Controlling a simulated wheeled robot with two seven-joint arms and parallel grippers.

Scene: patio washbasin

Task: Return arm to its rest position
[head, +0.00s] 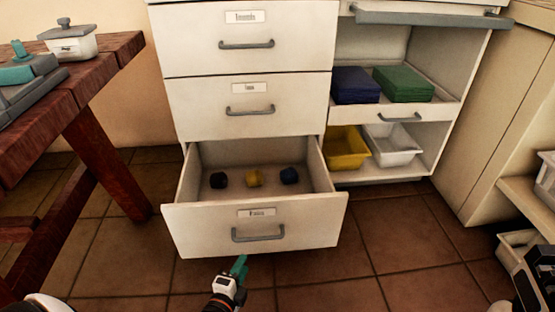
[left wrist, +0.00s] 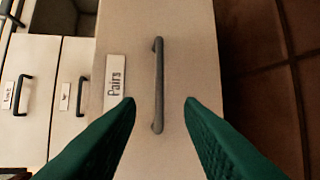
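My left gripper (head: 238,268) is in front of the open bottom drawer (head: 190,232), just below its grey handle (head: 258,233) in the head view. In the left wrist view the two green fingers of my left gripper (left wrist: 160,108) are spread apart with nothing held. The handle (left wrist: 158,85) shows between and beyond the fingertips, beside a label reading "Pairs" (left wrist: 115,82). The gap between fingers and handle is hard to judge. My right gripper's fingers are not visible; only dark and white parts, likely of my right arm, show at the head view's right edge.
Two drawers above are shut. Blue (head: 355,85) and green (head: 403,83) folded stacks lie on the shelf at right. A wooden table (head: 108,58) stands left. Tiled floor is open in front.

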